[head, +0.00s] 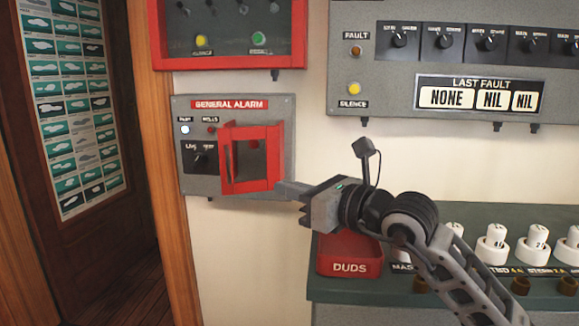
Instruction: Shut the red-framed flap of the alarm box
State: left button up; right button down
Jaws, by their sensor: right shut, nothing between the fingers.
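The grey alarm box (188,112), labelled GENERAL ALARM, is on the cream wall left of centre. Its red-framed flap (262,186) stands at an angle out from the box face, partly open. A dark strip shows near the flap's left side, and a red button is visible inside the frame. My right gripper (284,187) comes in from the lower right. My left gripper is not in view.
A red-framed panel (160,40) hangs directly above the alarm box. A grey fault panel (350,85) is on the wall at upper right. Below my right arm are a red DUDS tray (350,268) and a green console (470,212) with white knobs. A wooden doorway (165,180) is at left.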

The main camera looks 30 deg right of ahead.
jog(key=p, duration=0.3)
send_near(230, 169)
jog(key=x, duration=0.5)
jog(key=shift+w+a+r, duration=0.1)
jog(key=shift+w+a, duration=0.05)
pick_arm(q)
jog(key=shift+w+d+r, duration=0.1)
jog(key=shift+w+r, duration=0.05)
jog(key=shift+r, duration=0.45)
pick_arm(e)
jog(key=shift+w+a, duration=0.25)
jog(key=shift+w, duration=0.45)
